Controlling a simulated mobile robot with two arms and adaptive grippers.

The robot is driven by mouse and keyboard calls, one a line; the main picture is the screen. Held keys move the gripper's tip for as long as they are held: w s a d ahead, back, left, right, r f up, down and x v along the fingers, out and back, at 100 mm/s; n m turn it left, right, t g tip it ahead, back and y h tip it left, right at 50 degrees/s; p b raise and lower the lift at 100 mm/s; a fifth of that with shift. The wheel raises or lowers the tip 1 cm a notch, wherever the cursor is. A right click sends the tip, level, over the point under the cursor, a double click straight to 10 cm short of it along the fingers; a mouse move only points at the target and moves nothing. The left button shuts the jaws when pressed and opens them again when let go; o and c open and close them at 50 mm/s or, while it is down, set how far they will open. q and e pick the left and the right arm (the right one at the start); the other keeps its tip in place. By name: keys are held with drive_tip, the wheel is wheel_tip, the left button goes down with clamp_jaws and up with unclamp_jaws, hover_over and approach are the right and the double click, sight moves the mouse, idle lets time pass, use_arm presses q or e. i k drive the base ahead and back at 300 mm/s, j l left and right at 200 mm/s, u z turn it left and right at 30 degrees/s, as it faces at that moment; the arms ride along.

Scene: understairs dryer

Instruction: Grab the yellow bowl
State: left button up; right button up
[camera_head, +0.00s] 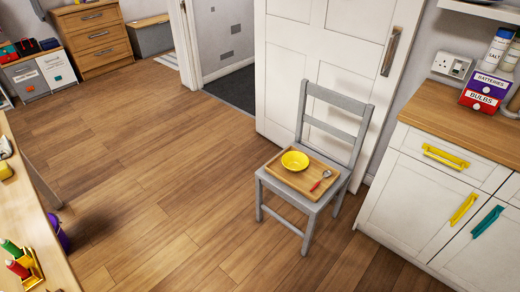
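The yellow bowl (295,161) sits upright on a wooden tray (296,182). The tray rests on the seat of a grey chair (290,195) right of the middle of the head view. A spoon with a red handle (320,182) lies on the tray to the right of the bowl, apart from it. The bowl looks empty. Neither of my grippers shows in this view.
A white door (335,75) stands behind the chair. A white cabinet with a wooden top (425,200) is at the right, with a yellow drawer handle. A wooden table (15,225) edges the left. The wooden floor (160,150) between is clear.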

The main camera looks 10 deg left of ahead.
sight(295, 161)
drive_tip(key=i+j+u, duration=0.15)
drive_tip(key=i+u, duration=0.5)
drive_tip(key=i, duration=0.2)
